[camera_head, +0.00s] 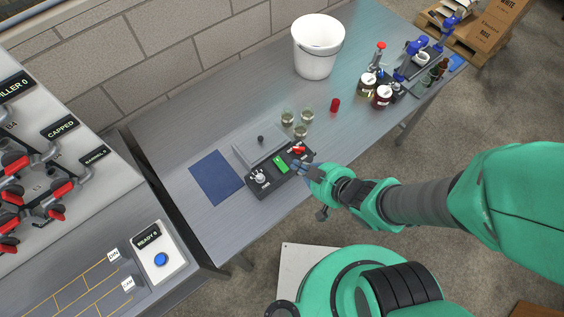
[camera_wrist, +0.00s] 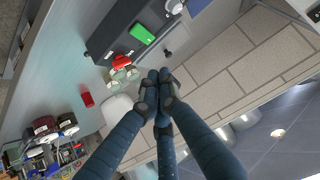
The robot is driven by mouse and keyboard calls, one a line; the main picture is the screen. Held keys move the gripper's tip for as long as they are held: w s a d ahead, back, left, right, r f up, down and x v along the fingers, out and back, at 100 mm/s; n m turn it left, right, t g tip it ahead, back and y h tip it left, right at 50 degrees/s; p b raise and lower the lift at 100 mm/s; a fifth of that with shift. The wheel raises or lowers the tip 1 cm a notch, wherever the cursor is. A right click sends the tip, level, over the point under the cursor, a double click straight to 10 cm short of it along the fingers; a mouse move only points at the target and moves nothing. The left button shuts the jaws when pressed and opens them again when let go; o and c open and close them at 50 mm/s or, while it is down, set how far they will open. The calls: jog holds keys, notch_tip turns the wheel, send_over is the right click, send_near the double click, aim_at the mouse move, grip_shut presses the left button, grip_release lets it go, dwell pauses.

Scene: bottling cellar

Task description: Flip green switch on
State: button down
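The green switch (camera_head: 281,164) is the middle one on a dark switch box (camera_head: 262,188) on the grey table. A red switch (camera_head: 298,149) sits to its right and a white one (camera_head: 259,177) to its left. My gripper (camera_head: 302,169) is close to the box's right end, near the red switch; contact cannot be told. In the wrist view the green switch (camera_wrist: 143,34) and red switch (camera_wrist: 121,61) show beyond my fingers. My fingertips (camera_wrist: 158,80) are together, with nothing seen between them. Whether the green switch is on cannot be told.
A grey plate with a black knob (camera_head: 260,146) stands behind the box, and a blue mat (camera_head: 216,177) lies left. Several glasses (camera_head: 288,117), a red cup (camera_head: 335,104), jars (camera_head: 382,96) and a white bucket (camera_head: 318,50) stand farther back.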

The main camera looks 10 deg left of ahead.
jog(key=shift+w+a+r+b, duration=0.1)
jog(key=shift+a+r+b, duration=0.05)
jog(key=shift+b, duration=0.35)
jog(key=b, duration=0.4)
send_over(280, 165)
jog(key=f, duration=0.6)
jog(key=shift+s+d, duration=0.25)
jog(key=shift+s, duration=0.1)
jog(key=shift+w+a+f+b, duration=0.1)
jog(key=shift+f+b, duration=0.1)
jog(key=shift+f, duration=0.4)
jog(key=shift+w+a+f+b, duration=0.1)
jog(key=shift+f+b, duration=0.1)
jog(key=shift+f, duration=0.35)
jog(key=shift+w+f+b, duration=0.15)
jog(key=shift+f+b, duration=0.15)
jog(key=shift+f, duration=0.5)
jog(key=shift+a+p, duration=0.1)
jog(key=shift+p, duration=0.2)
